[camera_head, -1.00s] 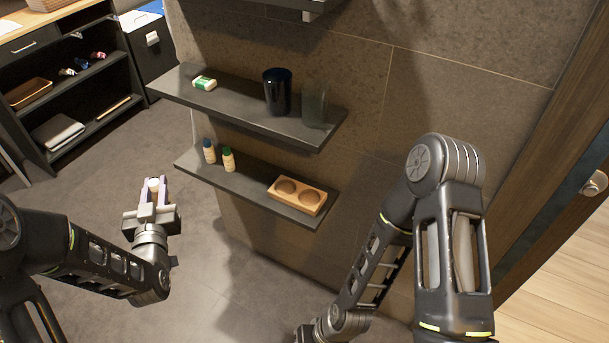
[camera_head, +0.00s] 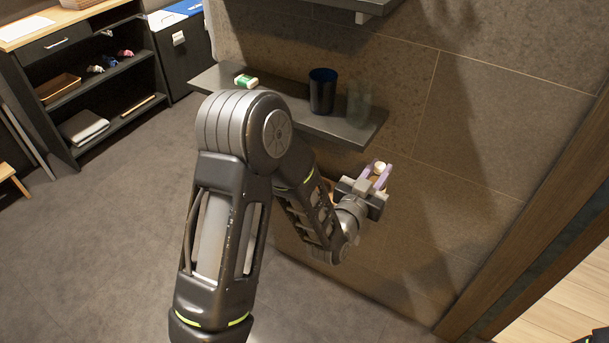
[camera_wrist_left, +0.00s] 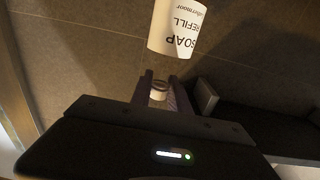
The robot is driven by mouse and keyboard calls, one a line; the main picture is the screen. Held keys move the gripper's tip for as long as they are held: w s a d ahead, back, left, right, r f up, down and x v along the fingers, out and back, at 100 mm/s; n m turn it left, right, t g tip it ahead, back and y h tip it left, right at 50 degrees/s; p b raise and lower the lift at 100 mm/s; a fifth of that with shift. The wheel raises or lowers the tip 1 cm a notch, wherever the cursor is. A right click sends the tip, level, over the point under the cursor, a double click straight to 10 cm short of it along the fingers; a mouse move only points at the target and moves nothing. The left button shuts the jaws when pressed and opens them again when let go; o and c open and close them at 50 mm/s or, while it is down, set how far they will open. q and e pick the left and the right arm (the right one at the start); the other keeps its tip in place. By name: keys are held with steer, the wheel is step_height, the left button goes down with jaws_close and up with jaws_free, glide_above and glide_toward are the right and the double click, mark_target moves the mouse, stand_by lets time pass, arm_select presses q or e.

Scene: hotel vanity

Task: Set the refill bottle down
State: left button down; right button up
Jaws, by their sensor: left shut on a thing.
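The refill bottle shows in the wrist view as a white label (camera_wrist_left: 177,27) reading SOAP REFILL, with its pale cap (camera_wrist_left: 158,90) between the fingers. My left gripper (camera_head: 378,176) is shut on the bottle, in front of the tiled wall, below and right of the upper shelf's right end. I see nothing supporting the bottle. My right gripper is out of view.
The upper shelf (camera_head: 290,112) holds a green and white box (camera_head: 246,81), a dark blue cup (camera_head: 322,91) and a clear glass (camera_head: 359,103). My left arm hides most of the lower shelf area. A dark ledge (camera_wrist_left: 262,123) shows at right in the wrist view.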

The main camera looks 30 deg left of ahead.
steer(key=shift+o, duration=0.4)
arm_select(q)
steer(key=shift+a, duration=0.25)
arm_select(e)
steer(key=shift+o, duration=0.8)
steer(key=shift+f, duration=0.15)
arm_select(q)
steer(key=s+a+f+n+y+b, duration=0.1)
steer(key=s+a+y+b, duration=0.1)
steer(key=a+b, duration=0.4)
steer(key=s+a+f+n+y+b, duration=0.15)
steer(key=a+b, duration=0.25)
steer(key=a, duration=0.5)
steer(key=s+a+n+g+y+b, duration=0.1)
steer(key=s+a+y+b, duration=0.3)
steer(key=s+a+b, duration=0.4)
steer(key=s+a+n, duration=0.1)
steer(key=s+a, duration=0.3)
steer(key=shift+s+a+r+g, duration=0.15)
steer(key=shift+s+a+g, duration=0.05)
steer(key=shift+a+g, duration=0.15)
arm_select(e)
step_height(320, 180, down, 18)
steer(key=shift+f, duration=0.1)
